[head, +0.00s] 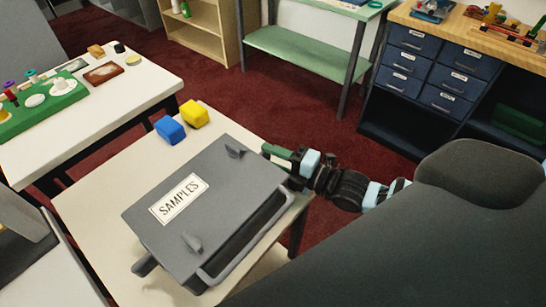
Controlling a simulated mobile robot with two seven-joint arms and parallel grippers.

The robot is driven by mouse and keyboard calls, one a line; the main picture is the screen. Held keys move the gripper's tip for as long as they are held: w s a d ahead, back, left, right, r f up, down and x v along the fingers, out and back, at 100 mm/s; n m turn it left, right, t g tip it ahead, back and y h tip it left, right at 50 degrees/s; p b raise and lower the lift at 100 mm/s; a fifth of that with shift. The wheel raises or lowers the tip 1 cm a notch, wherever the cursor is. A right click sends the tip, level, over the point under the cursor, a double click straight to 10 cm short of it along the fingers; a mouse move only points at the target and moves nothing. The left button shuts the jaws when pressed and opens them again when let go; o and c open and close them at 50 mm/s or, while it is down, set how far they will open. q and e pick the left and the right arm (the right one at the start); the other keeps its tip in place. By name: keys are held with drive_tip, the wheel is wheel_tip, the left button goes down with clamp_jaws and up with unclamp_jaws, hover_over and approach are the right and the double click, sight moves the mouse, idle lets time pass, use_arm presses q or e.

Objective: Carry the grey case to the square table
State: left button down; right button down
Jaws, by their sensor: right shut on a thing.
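The grey case (215,226) has a flat lid with a white "SAMPLES" label (179,199), two lid tabs and a rounded grey bar along its lower right side. It is over a cream table (85,200) in the middle of the head view. I cannot tell whether it rests on the top or hangs just above it. My right gripper (284,156) is shut on the case at its upper right end; the case partly hides the fingers. A grey stub (145,265) juts from the opposite end. My left gripper is not in view.
A blue block (170,130) and a yellow block (194,114) sit on the cream table behind the case. A white table (120,105) with a green tray (45,110) stands upper left. A green bench (300,45) and blue drawers (440,68) stand behind. Red carpet lies between.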

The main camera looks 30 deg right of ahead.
drive_tip(key=shift+r, duration=0.1)
drive_tip(key=c, duration=0.8)
unclamp_jaws()
drive_tip(key=shift+f, duration=0.2)
drive_tip(key=shift+s+r, duration=0.1)
drive_tip(key=shift+s, duration=0.05)
drive_tip(key=v, duration=1.1)
drive_tip(key=shift+s+d, duration=0.25)
drive_tip(key=shift+s, duration=0.1)
